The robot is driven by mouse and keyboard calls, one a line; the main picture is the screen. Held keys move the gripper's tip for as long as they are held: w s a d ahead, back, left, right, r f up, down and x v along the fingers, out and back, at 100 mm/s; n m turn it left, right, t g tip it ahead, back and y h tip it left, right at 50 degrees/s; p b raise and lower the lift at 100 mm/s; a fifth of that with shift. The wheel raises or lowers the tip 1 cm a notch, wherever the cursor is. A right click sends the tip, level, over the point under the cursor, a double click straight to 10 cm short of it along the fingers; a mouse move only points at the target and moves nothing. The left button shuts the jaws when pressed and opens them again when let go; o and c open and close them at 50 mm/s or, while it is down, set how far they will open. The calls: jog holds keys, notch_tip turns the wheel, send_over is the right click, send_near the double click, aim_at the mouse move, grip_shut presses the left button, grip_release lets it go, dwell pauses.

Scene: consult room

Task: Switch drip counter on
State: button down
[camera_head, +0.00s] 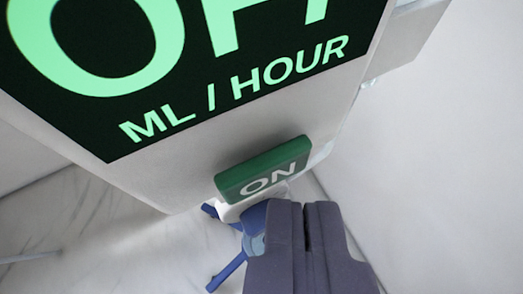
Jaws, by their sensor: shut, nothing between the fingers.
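The drip counter (190,165) is a pale box that fills the upper left of the view, seen tilted and very near. Its black display (110,115) shows large green letters that read "OFF", cut by the top edge, with "ML / HOUR" below. A green button marked "ON" (263,170) sits on the box below the display. My gripper (304,207) is shut and empty, with its grey fingers pointing up the picture. The fingertips are just below the button's lower right part; I cannot tell whether they touch it.
A blue and white thing (228,268), perhaps a stand base, shows partly behind my fingers. A pale marbled floor (110,235) lies at the lower left. A plain pale wall or surface (440,160) fills the right side and looks clear.

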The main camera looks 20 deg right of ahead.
jog(key=shift+w, duration=0.4)
dwell(0.6)
jog(key=shift+s, duration=0.85)
jog(key=shift+s+d+b, duration=0.1)
jog(key=shift+s+b, duration=0.6)
jog(key=shift+s, duration=1.8)
